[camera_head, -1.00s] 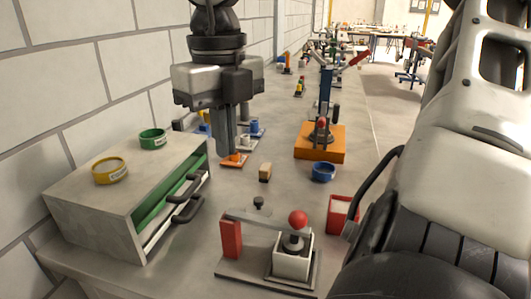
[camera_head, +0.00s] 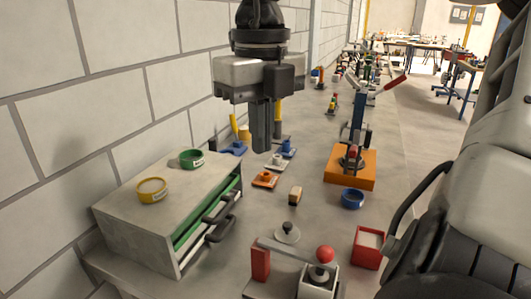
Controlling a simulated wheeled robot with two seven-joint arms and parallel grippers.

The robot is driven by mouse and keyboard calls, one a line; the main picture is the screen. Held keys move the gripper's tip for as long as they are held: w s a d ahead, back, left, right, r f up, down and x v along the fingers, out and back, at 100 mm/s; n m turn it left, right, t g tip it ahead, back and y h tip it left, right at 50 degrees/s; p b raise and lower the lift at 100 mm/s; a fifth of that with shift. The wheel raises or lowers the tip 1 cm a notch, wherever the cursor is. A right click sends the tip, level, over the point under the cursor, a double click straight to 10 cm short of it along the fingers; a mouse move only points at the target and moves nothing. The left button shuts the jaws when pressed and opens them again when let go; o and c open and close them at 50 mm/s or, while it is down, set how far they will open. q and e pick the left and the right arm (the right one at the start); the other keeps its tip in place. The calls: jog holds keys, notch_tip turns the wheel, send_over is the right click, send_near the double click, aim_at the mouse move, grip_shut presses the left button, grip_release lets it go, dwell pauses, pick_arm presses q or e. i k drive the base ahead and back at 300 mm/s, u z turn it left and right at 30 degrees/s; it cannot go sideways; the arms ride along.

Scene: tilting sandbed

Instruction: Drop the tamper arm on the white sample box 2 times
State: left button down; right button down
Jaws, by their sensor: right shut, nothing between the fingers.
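The tamper stands at the front of the bench. Its grey arm (camera_head: 292,249) runs from a red post (camera_head: 260,263) to a red ball knob (camera_head: 325,254). The arm is low, about level, with its knob end over the white sample box (camera_head: 318,286). The tamper head sits at the box's mouth; whether it touches what is inside I cannot tell. The bottom of the box is cut off by the picture edge. My right gripper (camera_head: 262,146) points down, shut and empty, well behind the tamper and to its left. My left gripper is not in view.
A grey drawer box (camera_head: 130,222) with black handles stands left, a yellow ring (camera_head: 152,191) and a green ring (camera_head: 192,159) on top. A grey knobbed disc (camera_head: 287,233) lies behind the tamper arm.

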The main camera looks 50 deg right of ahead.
aim_at(317, 274)
jog(key=k, duration=1.5)
